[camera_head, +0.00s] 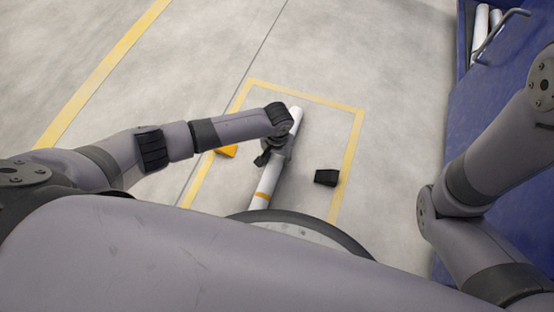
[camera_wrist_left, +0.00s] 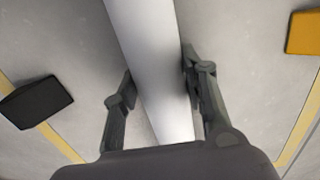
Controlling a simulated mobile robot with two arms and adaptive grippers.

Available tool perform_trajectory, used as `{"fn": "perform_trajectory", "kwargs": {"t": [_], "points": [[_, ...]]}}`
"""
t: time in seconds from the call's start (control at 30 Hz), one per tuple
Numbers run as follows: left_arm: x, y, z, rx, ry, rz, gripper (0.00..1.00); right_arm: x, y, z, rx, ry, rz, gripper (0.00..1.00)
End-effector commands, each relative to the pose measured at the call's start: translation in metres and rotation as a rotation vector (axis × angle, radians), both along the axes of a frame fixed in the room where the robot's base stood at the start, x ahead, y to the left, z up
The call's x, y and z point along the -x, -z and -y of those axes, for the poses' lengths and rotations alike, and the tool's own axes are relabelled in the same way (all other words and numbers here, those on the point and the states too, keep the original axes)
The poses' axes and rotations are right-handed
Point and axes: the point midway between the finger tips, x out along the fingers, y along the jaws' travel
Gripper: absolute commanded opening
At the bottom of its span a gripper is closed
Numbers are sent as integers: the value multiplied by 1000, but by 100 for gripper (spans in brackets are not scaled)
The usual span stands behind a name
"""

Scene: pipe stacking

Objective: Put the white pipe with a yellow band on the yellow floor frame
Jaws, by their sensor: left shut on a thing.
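The white pipe (camera_head: 269,178) with a yellow-orange band near its lower end lies lengthwise inside the yellow floor frame (camera_head: 355,140) in the head view. My left gripper (camera_head: 268,154) is at the pipe's middle, with its fingers on both sides of it. In the left wrist view the pipe (camera_wrist_left: 150,62) runs between the two fingers of my left gripper (camera_wrist_left: 158,95), which is shut on it. The band is outside the wrist view. I cannot tell whether the pipe touches the floor. My right gripper is not in view.
A black block (camera_head: 326,177) lies right of the pipe and a yellow-orange block (camera_head: 227,151) lies left of it. A blue container (camera_head: 500,75) with white pipes (camera_head: 480,30) stands at the right. The floor beyond the frame is clear.

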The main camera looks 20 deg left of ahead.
Motion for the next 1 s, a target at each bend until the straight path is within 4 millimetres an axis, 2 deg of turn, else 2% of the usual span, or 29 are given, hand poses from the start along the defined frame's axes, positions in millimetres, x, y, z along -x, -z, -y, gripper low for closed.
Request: {"fn": "perform_trajectory", "kwargs": {"t": [0.33,0.37,0.63,1.0], "points": [[-1,2,1,1,-1,1,3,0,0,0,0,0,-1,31],[0,2,0,1,-1,1,40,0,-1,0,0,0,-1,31],[0,2,0,0,-1,0,58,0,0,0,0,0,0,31],[-1,-1,0,0,0,1,59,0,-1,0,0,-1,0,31]]}}
